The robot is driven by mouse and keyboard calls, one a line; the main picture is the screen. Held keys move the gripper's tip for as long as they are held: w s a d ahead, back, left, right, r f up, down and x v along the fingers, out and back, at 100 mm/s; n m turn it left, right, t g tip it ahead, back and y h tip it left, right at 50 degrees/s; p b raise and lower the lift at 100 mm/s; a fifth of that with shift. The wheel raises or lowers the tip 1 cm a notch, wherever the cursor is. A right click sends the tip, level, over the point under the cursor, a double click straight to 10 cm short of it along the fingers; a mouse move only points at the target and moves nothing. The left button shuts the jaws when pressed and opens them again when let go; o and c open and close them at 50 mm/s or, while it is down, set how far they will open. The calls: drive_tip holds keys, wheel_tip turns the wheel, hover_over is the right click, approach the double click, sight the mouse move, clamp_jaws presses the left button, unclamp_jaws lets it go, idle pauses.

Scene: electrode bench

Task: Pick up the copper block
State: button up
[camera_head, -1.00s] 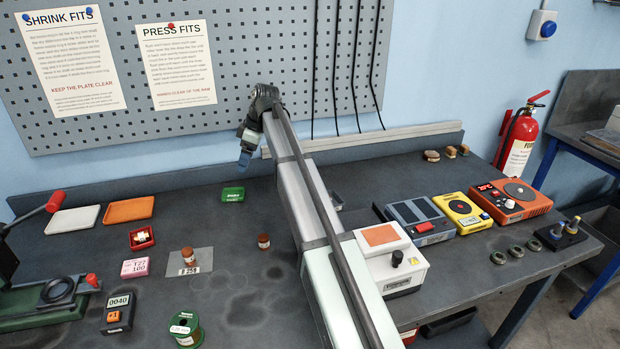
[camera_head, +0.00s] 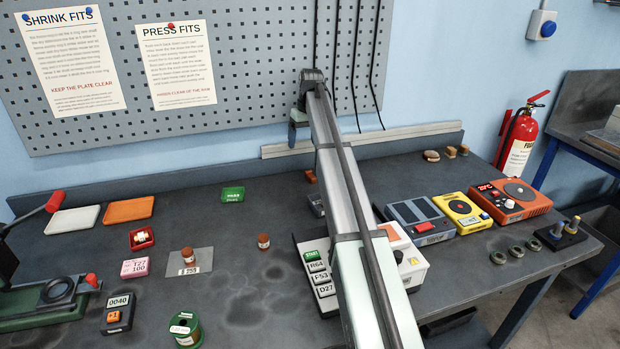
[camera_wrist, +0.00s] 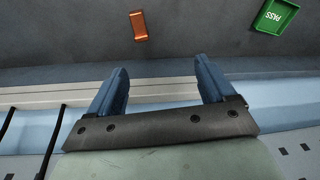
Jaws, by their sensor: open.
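A small copper block (camera_wrist: 138,25) lies on the dark bench at the top of the wrist view, left of centre and beyond the fingertips. A small copper-coloured piece, likely the same block (camera_head: 311,176), shows in the head view near the back of the bench, just left of my arm. My gripper (camera_wrist: 161,66) is open, with two blue fingers well apart and nothing between them. In the head view my gripper (camera_head: 292,136) is high at the back, in front of the wall, above and apart from the block.
A green PASS tray (camera_wrist: 275,15) lies right of the block in the wrist view; it also shows in the head view (camera_head: 233,194). A copper-coloured cylinder (camera_head: 263,241) stands nearby. A white labelled panel (camera_head: 314,265) is partly behind my arm. The back ledge and pegboard (camera_head: 240,60) are close.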

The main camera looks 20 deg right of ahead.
sight(311, 175)
drive_tip(key=f+m, duration=0.4)
drive_tip(key=m, duration=0.2)
drive_tip(key=d+f+m, duration=0.1)
drive_tip(key=f+m, duration=0.4)
drive_tip(key=m, duration=0.1)
drive_tip(key=d+f+m+h, duration=0.1)
drive_tip(key=f+m, duration=0.3)
drive_tip(key=m, duration=0.2)
drive_tip(key=shift+s+d+f+g, duration=0.1)
drive_tip(key=shift+s+f+g, duration=0.2)
drive_tip(key=shift+g, duration=0.1)
drive_tip(key=shift+c, duration=0.4)
drive_tip(key=c, duration=1.3)
